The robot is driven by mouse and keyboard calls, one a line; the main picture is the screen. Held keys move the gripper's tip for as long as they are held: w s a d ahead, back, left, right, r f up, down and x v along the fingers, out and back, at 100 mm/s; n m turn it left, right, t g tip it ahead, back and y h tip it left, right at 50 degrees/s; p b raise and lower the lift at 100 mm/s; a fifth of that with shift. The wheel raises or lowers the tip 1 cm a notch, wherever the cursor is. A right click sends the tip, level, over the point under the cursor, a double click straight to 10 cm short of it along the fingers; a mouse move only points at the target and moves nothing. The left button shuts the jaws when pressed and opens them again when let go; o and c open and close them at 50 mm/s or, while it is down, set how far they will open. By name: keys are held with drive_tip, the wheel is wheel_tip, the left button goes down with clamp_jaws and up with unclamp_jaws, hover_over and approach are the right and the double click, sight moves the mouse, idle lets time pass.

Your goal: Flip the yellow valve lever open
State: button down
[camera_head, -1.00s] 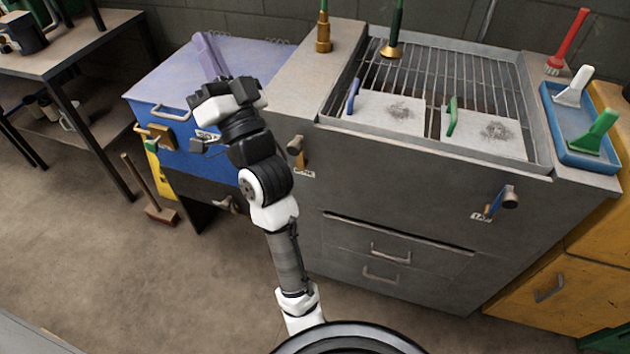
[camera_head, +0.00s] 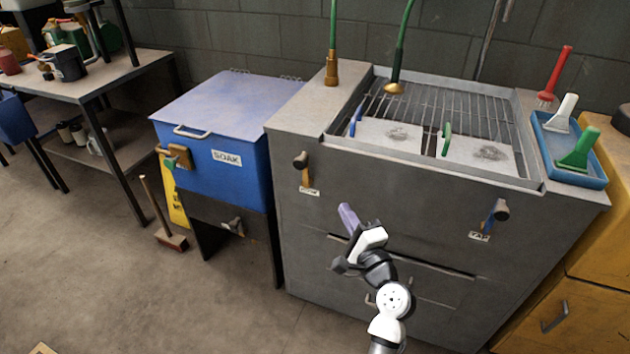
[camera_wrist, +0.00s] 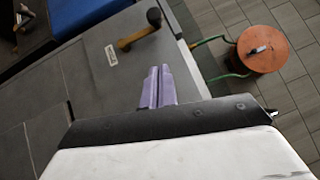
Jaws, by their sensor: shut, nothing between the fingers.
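The yellow valve lever (camera_head: 306,178) hangs straight down below a dark round knob (camera_head: 300,160) on the upper left front of the grey sink cabinet (camera_head: 400,215). A small white label sits under it. In the wrist view the yellow lever (camera_wrist: 137,37) shows above the fingers, running from the knob towards the label. My gripper (camera_head: 347,215), with purple fingers, is in front of the cabinet, lower and to the right of the lever in the head view. The fingers (camera_wrist: 158,78) are shut and empty, apart from the lever.
A blue lever (camera_head: 489,217) with a TAP label is on the cabinet's right front. The blue SOAK tank (camera_head: 215,165) stands to the left with its own valve. Drawer handles lie below my gripper.

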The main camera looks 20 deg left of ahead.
drive_tip(key=shift+w+a, duration=0.1)
drive_tip(key=s+a+p+x, duration=0.2)
drive_tip(key=p+x, duration=0.2)
drive_tip(key=x, duration=0.8)
drive_tip(key=shift+w+a+r, duration=0.3)
drive_tip(key=shift+r, duration=0.1)
